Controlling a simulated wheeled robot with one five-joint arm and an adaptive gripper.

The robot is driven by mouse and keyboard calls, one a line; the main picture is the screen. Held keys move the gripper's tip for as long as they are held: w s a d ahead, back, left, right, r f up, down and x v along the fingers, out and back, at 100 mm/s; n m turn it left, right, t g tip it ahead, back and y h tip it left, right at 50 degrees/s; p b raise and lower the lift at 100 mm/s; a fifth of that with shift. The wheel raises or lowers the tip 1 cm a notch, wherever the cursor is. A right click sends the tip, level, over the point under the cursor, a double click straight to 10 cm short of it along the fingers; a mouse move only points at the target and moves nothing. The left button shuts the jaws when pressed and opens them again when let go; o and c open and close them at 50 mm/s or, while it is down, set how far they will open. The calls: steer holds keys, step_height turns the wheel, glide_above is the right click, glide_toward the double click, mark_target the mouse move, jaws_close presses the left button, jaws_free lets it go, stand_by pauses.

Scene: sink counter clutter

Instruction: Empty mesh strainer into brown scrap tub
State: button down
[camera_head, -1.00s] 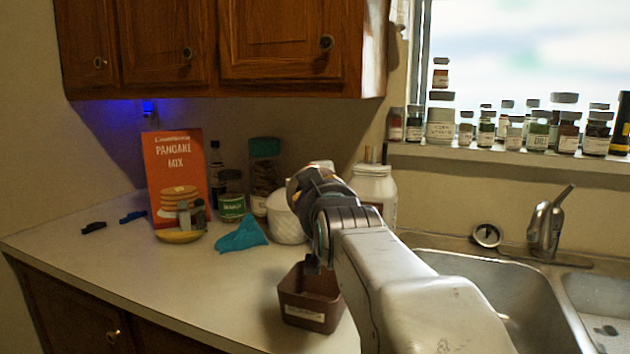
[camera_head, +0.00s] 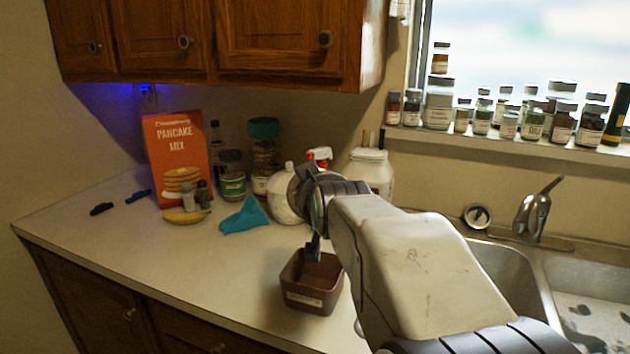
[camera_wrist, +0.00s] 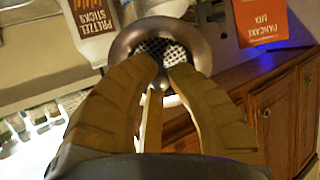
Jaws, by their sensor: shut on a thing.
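My gripper (camera_wrist: 164,72) is shut on the mesh strainer, with its fingers on either side of the handle. In the wrist view, the strainer (camera_wrist: 124,44) shows a round metal rim and dark mesh beyond my fingertips; its contents cannot be made out. In the head view, my wrist and forearm largely hide my gripper and the strainer. The brown scrap tub (camera_head: 312,299) stands upright on the counter below my wrist, with a pale label on its front. A dark narrow piece hangs from my wrist in front of the tub's opening.
A pancake mix box (camera_head: 178,155) and a banana (camera_head: 184,216) are farther left. The sink (camera_head: 505,265) is at right. The counter's front left is clear.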

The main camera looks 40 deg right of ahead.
steer(key=shift+w+r+g+y+p, duration=0.1)
steer(key=shift+r+g+y+p, duration=0.25)
steer(key=shift+p, duration=0.95)
steer(key=shift+r+g+y+p, duration=0.15)
steer(key=shift+g+p, duration=0.4)
steer(key=shift+p, duration=0.75)
steer(key=g+y+p, duration=0.1)
steer(key=g+p, duration=0.1)
steer(key=p, duration=0.2)
steer(key=shift+w+d, duration=0.1)
steer(key=shift+d, duration=0.05)
steer(key=g+y+p, duration=0.1)
steer(key=p, duration=0.3)
steer(key=g+y+p, duration=0.1)
steer(key=g+p, duration=0.1)
steer(key=p, duration=0.2)
steer(key=shift+w+d+r, duration=0.1)
steer(key=shift+w+r, duration=0.1)
steer(key=shift+g+p, duration=0.5)
steer(key=shift+p, duration=0.45)
steer(key=shift+w+d+r+g+y+p, duration=0.1)
steer(key=shift+w+r+g+y+p, duration=0.1)
steer(key=shift+r+g+y+p, duration=0.6)
steer(key=shift+w+d+r+g+y, duration=0.15)
steer(key=shift+r+g+y, duration=0.35)
steer(key=shift+r+g, duration=0.55)
